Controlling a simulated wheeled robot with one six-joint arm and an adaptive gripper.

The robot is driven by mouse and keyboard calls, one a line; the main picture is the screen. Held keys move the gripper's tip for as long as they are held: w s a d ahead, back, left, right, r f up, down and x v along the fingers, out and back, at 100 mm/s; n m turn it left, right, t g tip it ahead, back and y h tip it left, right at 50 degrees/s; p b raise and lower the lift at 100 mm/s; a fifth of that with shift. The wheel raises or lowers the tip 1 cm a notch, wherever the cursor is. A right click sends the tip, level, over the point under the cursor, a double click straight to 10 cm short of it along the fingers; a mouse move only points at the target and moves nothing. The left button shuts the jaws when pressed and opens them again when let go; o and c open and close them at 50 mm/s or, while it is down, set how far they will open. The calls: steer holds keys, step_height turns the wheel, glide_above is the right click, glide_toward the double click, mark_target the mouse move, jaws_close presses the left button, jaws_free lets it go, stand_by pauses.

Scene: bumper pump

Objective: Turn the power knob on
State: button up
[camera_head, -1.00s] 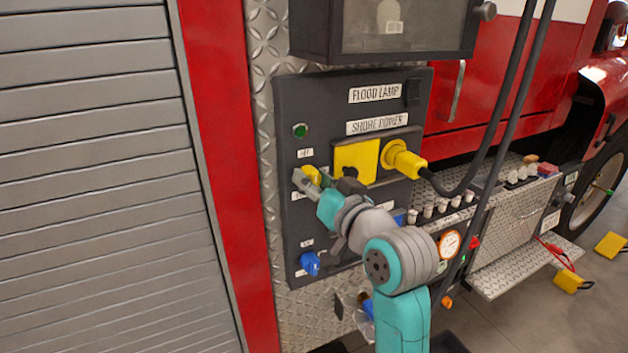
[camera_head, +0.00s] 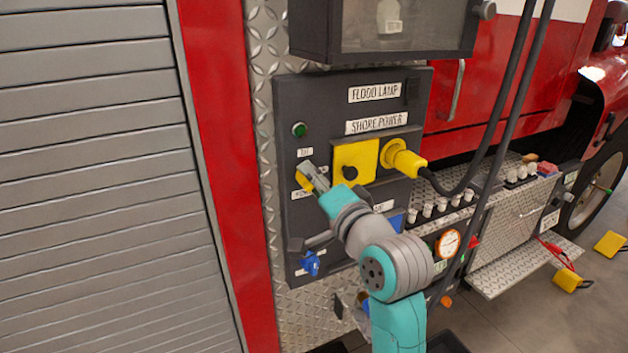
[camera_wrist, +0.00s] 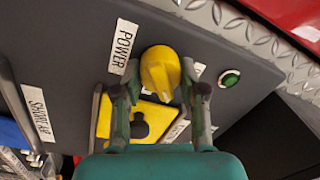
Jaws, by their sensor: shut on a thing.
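The yellow power knob (camera_head: 303,182) is on the dark panel, left of the yellow shore power plate, and my gripper partly hides it in the head view. In the wrist view the knob (camera_wrist: 160,70) sits between my two fingers, beside the POWER label (camera_wrist: 123,47). My gripper (camera_head: 314,178) is shut on the knob, with one finger on each side; it also shows in the wrist view (camera_wrist: 159,80). The knob's pointer looks turned at a slant, but its exact setting is hard to read.
A green round light (camera_head: 299,129) is above the knob and a blue knob (camera_head: 310,263) below. The yellow shore power plug (camera_head: 403,160) with its black cable is to the right. A grey box (camera_head: 385,28) juts out above the panel.

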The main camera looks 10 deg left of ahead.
steer(key=m, duration=0.4)
steer(key=shift+f+m, duration=0.15)
steer(key=shift+m, duration=0.25)
steer(key=shift+m+h, duration=0.3)
steer(key=shift+m, duration=1.4)
steer(key=shift+f, duration=0.1)
steer(key=o, duration=1.1)
steer(key=shift+o, duration=0.2)
steer(key=v, duration=1.2)
steer(key=shift+f, duration=0.15)
